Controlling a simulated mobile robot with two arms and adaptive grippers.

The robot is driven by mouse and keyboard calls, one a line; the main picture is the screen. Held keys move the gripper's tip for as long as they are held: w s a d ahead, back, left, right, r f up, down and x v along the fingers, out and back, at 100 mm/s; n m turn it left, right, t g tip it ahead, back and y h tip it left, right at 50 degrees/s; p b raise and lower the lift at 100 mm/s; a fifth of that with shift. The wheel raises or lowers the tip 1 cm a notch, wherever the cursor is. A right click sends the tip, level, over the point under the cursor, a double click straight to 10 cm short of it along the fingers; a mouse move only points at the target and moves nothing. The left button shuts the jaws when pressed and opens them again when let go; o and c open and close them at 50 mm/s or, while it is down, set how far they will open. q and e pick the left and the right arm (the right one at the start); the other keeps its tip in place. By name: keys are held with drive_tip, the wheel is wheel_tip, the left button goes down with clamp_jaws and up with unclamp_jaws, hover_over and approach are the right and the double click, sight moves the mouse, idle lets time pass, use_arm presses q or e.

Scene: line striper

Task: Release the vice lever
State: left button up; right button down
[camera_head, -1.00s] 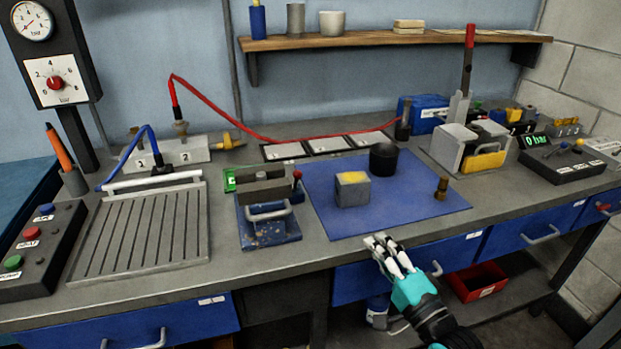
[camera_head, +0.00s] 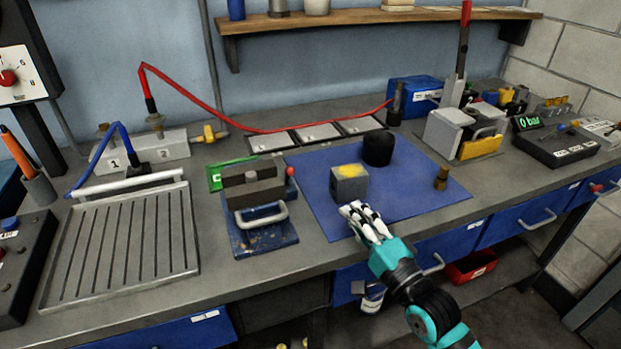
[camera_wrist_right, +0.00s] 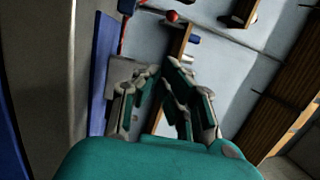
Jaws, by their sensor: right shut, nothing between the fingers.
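What looks like the vice is a blue-based block with grey jaws (camera_head: 254,193) and a grey bar handle at its front, left of the blue mat. A short lever with a red knob (camera_head: 290,172) stands at its right end and looks upright. My right gripper (camera_head: 353,209) is over the front edge of the mat, right of the vice and apart from it. Its fingers are shut and empty; they also show in the wrist view (camera_wrist_right: 166,75). The vice cannot be made out clearly in the wrist view. My left gripper is not in view.
A grey block with a yellow top (camera_head: 349,185) sits on the blue mat (camera_head: 415,196), just beyond my right gripper. A black cylinder (camera_head: 378,149) and a brass piece (camera_head: 441,178) are also there. A device with a tall red-handled lever (camera_head: 465,12) stands at the right.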

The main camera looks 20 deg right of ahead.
sight(288, 177)
drive_tip(key=p+x, duration=0.1)
drive_tip(key=x, duration=0.8)
drive_tip(key=shift+r, duration=0.15)
drive_tip(key=w+a, duration=0.1)
drive_tip(key=a+p, duration=0.1)
drive_tip(key=shift+w+a+r, duration=0.1)
drive_tip(key=shift+w+a, duration=0.25)
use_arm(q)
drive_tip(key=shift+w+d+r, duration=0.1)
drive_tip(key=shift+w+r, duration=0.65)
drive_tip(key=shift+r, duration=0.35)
use_arm(e)
drive_tip(key=shift+w+a, duration=0.2)
drive_tip(key=shift+a, duration=0.1)
